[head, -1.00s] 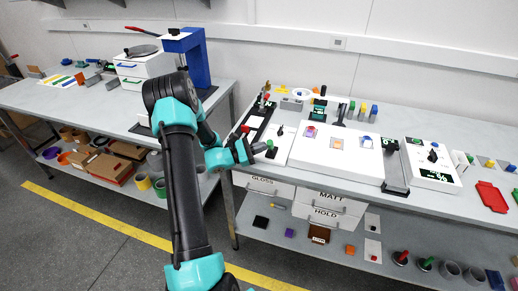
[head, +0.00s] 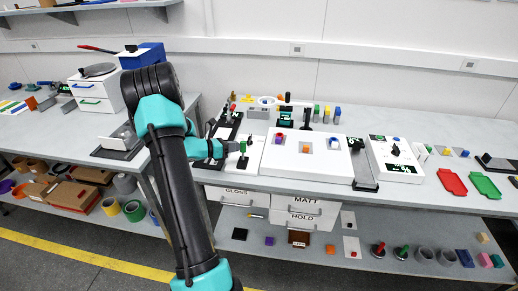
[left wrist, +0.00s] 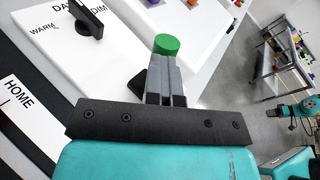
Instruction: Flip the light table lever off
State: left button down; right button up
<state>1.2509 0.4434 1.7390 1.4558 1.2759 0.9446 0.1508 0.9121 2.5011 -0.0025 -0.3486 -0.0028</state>
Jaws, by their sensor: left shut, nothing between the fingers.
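The light table (head: 340,165) is a white panel with a few small coloured pieces on it. To its left is a white control box (head: 258,154) with a black dial, lettered DAY, DIM and WARM in the left wrist view. A lever with a green knob (head: 242,147) stands at this box. The knob (left wrist: 167,43) also shows just beyond the fingertips in the left wrist view; I cannot tell whether they touch. My left gripper (head: 231,147) is shut and empty, beside the lever; its fingers (left wrist: 165,75) partly hide the lever's stem and base. My right gripper is out of view.
A black rail (head: 226,130) with a HOME label lies left of the box. A white device with a dark dial (head: 394,155) stands to the right, beyond a black stand. Red (head: 452,182) and green (head: 484,184) trays lie farther right. Drawers hang below the bench.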

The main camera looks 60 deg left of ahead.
pick_arm(q)
jog(key=shift+w+d, duration=0.1)
jog(key=shift+w, duration=0.2)
jog(key=shift+s+r, duration=0.1)
jog(key=shift+s, duration=0.6)
jog(key=v, duration=1.3)
